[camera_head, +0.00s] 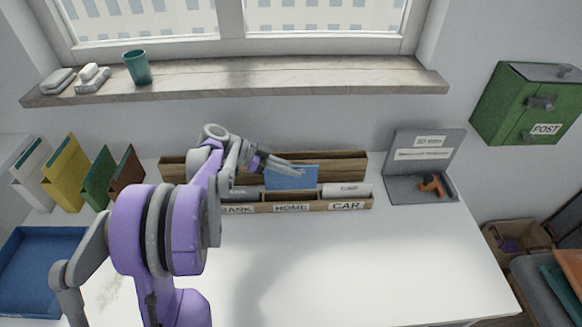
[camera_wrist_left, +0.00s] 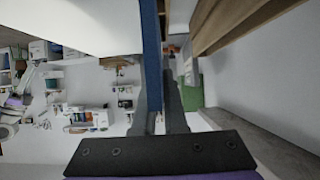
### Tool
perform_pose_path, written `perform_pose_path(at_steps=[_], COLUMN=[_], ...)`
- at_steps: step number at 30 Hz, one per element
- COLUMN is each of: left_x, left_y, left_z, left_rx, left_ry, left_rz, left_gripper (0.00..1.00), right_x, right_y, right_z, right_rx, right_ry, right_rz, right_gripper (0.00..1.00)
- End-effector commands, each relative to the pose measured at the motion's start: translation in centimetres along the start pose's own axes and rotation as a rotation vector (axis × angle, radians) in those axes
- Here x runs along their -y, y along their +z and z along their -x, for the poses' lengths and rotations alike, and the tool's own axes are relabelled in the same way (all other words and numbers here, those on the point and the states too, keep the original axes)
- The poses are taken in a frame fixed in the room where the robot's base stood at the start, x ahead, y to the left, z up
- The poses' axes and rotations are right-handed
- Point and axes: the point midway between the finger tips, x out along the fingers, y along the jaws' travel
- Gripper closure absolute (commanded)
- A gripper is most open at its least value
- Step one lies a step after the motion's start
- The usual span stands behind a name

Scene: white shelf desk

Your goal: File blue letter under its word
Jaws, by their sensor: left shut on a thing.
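A blue letter (camera_head: 291,179) is held upright at the sorter's HOME section, seen in the head view. Its lower edge is behind the front wall, so I cannot tell how deep it sits. The wooden sorter (camera_head: 262,207) has labels BANK, HOME (camera_head: 291,208) and CAR (camera_head: 345,205). My left gripper (camera_head: 290,167) is shut on the letter's top edge. In the left wrist view the letter (camera_wrist_left: 151,60) shows edge-on between the fingers (camera_wrist_left: 160,105). My right gripper is not in view.
White letters stand in the BANK and CAR (camera_head: 346,189) sections. A wooden rack (camera_head: 335,164) is behind. A grey box (camera_head: 410,186) with an orange-handled item is right; colored folders (camera_head: 62,172) and a blue tray (camera_head: 40,268) are left. The front desk (camera_head: 370,265) is clear.

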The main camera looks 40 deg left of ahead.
Motion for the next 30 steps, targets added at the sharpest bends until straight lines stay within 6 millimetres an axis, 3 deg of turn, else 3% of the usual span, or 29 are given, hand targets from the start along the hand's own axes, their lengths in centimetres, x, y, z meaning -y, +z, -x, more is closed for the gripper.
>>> perform_pose_path(at_steps=[21, 30], left_x=[0.0, 0.0], left_y=[3.9, 4.3], left_z=[-2.1, -2.4], left_rx=[0.0, 0.0], left_ry=[0.001, 0.001], left_rz=[0.0, 0.0], left_gripper=[1.0, 1.0], right_x=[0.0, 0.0], right_y=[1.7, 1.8], right_z=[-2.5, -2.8], right_rx=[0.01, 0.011], right_ry=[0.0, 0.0], right_rz=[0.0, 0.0], right_gripper=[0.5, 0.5])
